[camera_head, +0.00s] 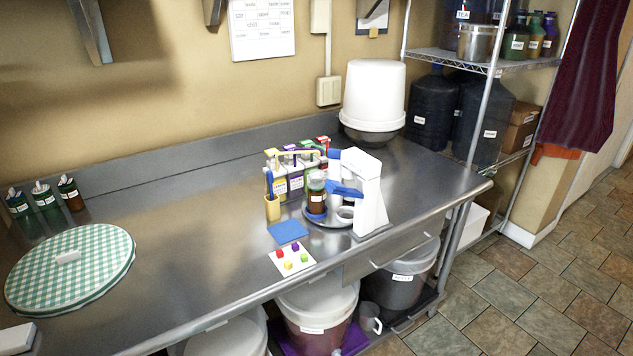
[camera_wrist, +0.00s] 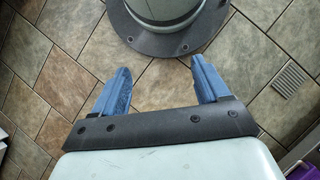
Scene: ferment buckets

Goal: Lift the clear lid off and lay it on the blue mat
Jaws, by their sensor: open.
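The blue mat (camera_head: 288,232) lies flat and bare on the steel counter. A small brown jar (camera_head: 316,200) with a pale top stands behind it, partly against a white stand with blue parts (camera_head: 366,190). I cannot tell whether its top is the clear lid, and no clear lid shows plainly elsewhere. My gripper (camera_wrist: 161,66) shows only in the wrist view. Its two blue fingers are wide apart and empty, above the tiled floor. None of the task's objects shows in the wrist view.
A white card with coloured cubes (camera_head: 291,258) lies in front of the mat. A yellow cup (camera_head: 272,208) and coloured bottles (camera_head: 295,180) crowd the jar's left. A green checked round (camera_head: 70,285) lies at left. The counter (camera_head: 190,240) between is clear. Buckets (camera_head: 318,322) stand below.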

